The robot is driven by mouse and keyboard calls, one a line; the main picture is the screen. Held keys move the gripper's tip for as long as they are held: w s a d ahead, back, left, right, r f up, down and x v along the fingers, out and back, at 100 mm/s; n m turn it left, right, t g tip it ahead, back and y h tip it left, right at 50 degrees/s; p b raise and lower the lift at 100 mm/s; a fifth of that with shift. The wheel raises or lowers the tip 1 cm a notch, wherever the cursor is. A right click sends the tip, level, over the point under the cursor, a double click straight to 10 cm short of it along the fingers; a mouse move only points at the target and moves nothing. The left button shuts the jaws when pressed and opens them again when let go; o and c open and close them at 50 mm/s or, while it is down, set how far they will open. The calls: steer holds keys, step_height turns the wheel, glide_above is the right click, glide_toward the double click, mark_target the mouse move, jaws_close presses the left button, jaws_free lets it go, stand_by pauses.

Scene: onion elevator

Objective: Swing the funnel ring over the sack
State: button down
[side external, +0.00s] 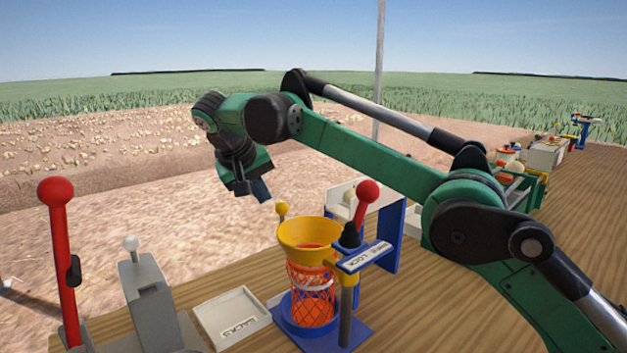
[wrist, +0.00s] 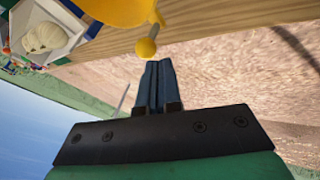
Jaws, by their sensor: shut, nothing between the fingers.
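The yellow funnel ring (side external: 309,233) sits above the orange-red mesh sack (side external: 310,290) on a blue stand (side external: 335,335). A small yellow ball knob (side external: 282,208) stands at the ring's far left side. In the wrist view the ring (wrist: 115,10) is at the top edge, with the knob (wrist: 146,48) on a short stalk. My gripper (side external: 262,195) hangs above and to the left of the knob in the side view, apart from the ring. In the wrist view its blue fingers (wrist: 158,65) are together and empty, with their tips just below the knob in the picture.
A red-knobbed lever (side external: 366,192) and a blue bracket with a label (side external: 365,257) stand right of the ring. A white tray (side external: 232,318) lies left of the stand. A grey lever box (side external: 150,300) and a tall red lever (side external: 57,250) stand further left.

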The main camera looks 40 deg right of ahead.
steer(key=s+a, duration=0.5)
steer(key=a, duration=0.5)
steer(key=shift+s+a, duration=0.15)
steer(key=shift+a, duration=0.25)
steer(key=shift+s+d, duration=0.1)
steer(key=s+d+f+m+g+y, duration=0.1)
steer(key=s+d+y, duration=0.15)
steer(key=s, duration=0.25)
steer(key=s+d+f+m+y, duration=0.1)
steer(key=s+m+y, duration=0.15)
steer(key=s, duration=0.35)
steer(key=s+d+f+g+y, duration=0.1)
steer(key=s+f+y, duration=0.15)
steer(key=s, duration=0.25)
steer(key=d+f+n+t, duration=0.1)
steer(key=d+n+t, duration=0.2)
steer(key=d, duration=0.3)
steer(key=d+f+n+t+h, duration=0.1)
steer(key=d+f+n+t, duration=0.1)
steer(key=d+n+t, duration=0.1)
steer(key=d+n, duration=0.1)
steer(key=d, duration=0.1)
steer(key=shift+d+f, duration=0.3)
steer(key=shift+d, duration=0.1)
steer(key=c, duration=1.5)
jaws_free()
